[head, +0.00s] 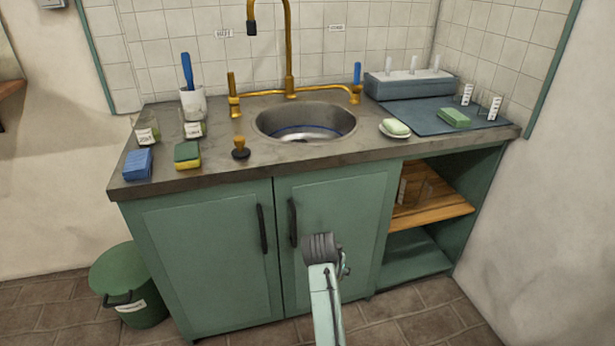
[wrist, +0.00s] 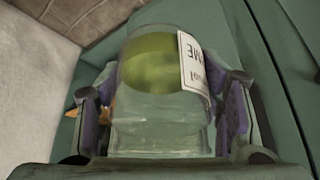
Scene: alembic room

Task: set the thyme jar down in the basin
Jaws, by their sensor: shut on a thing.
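The thyme jar (wrist: 150,125) is clear glass with green contents and a white label ending in "ME", which reads upside down in the wrist view. My gripper (wrist: 164,88) is shut on it, with a purple-padded finger on each side. In the head view my arm is low in front of the green cabinet doors, below the counter edge; the jar cannot be made out there. The basin (head: 300,113) is a round metal sink set in the grey counter, with a blue ring inside. No object shows in it.
Brass taps (head: 290,55) rise behind the basin. A wooden brush (head: 240,150) stands to its left, a soap dish (head: 396,133) to its right. Two labelled jars (head: 147,133) (head: 194,129) and sponges (head: 187,155) occupy the counter's left. The counter edge (head: 260,174) lies above my arm.

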